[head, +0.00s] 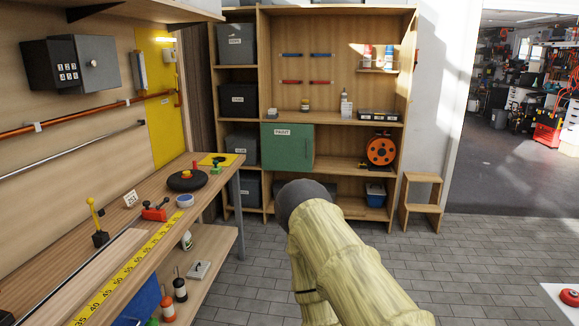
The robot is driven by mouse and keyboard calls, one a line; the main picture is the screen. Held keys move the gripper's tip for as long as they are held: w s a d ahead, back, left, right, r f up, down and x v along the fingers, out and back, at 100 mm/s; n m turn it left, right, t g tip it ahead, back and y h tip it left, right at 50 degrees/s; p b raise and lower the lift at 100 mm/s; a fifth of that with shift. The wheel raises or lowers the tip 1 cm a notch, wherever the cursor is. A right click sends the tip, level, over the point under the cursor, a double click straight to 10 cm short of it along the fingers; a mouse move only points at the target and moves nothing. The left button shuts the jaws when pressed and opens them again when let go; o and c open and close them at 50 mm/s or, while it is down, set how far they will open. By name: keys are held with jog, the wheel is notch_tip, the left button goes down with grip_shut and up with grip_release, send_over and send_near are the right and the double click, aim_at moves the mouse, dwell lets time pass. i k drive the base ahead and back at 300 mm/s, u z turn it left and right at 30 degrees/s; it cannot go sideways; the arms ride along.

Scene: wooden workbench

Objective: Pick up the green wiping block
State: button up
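A small green block (216,170) sits near the far end of the wooden workbench (165,203), at the right edge of a black round disc (187,180). It is small in the head view, so I cannot tell its exact shape or whether it touches the disc. I take it for the green wiping block. My arm, in a pale yellow sleeve with a dark grey rounded end, rises at the lower middle, over the floor and to the right of the bench. My gripper's fingers do not show.
A yellow mat (232,158) lies behind the block. A red clamp (155,211), a blue-white roll (185,200) and a yellow-handled lever (97,225) stand nearer. Shelving with a green cabinet (280,150) is at the back. A wooden step stool (420,202) stands right. Tiled floor beside the bench is clear.

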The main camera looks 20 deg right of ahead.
aim_at(215, 169)
jog(key=z, duration=0.25)
jog(key=i, duration=1)
